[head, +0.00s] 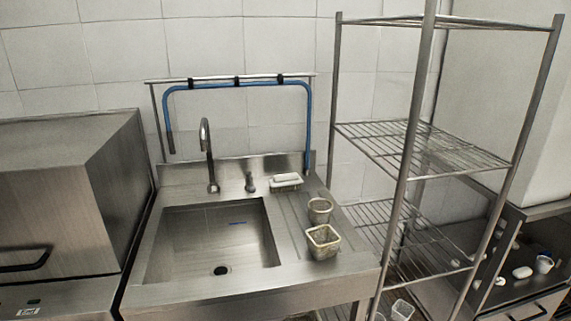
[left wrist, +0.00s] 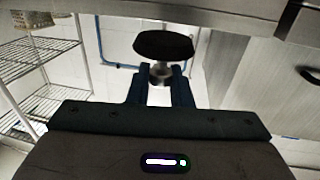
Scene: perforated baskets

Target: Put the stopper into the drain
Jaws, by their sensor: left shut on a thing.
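The drain (head: 221,270) is a dark round hole in the floor of the steel sink basin (head: 210,235), near its front, and looks open. My left gripper (left wrist: 160,82) shows only in the left wrist view, where the picture appears upside down. Its two dark fingers are shut on the stopper (left wrist: 163,44), which has a black disc and a short metal stem between the fingertips. The stopper is held clear of any surface. Neither gripper is in the head view, so the distance from the stopper to the drain cannot be told.
A tap (head: 208,160) stands behind the basin. Two perforated baskets (head: 323,243) and (head: 319,210) stand on the drainboard to the right, with a soap dish (head: 286,181) behind. A wire rack (head: 420,150) is at right, and a steel machine (head: 65,200) at left. The basin is mostly clear.

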